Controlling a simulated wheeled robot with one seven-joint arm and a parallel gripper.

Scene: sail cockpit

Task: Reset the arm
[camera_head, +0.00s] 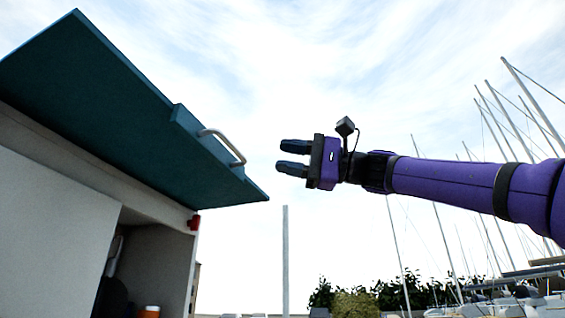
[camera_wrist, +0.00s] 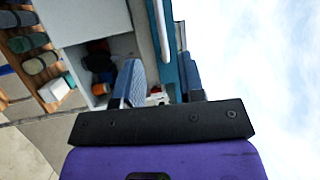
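My arm (camera_head: 445,182) is purple and stretches out from the right side of the head view, nearly level, against the sky. My gripper (camera_head: 281,157) points left, with its two dark blue fingers apart and nothing between them. In the wrist view my gripper (camera_wrist: 162,82) also shows two separate fingers and no held object. The gripper is in mid-air, a little right of a raised teal lid (camera_head: 120,105) and its metal handle (camera_head: 222,146). It appears apart from both in the head view.
The lid stands open above a white locker (camera_head: 50,225) at left. An orange-and-white item (camera_head: 149,311) shows low in its opening. The wrist view shows shelves (camera_wrist: 45,100) with several items. A thin post (camera_head: 285,260) stands below my gripper. Masts (camera_head: 505,125) rise behind my arm.

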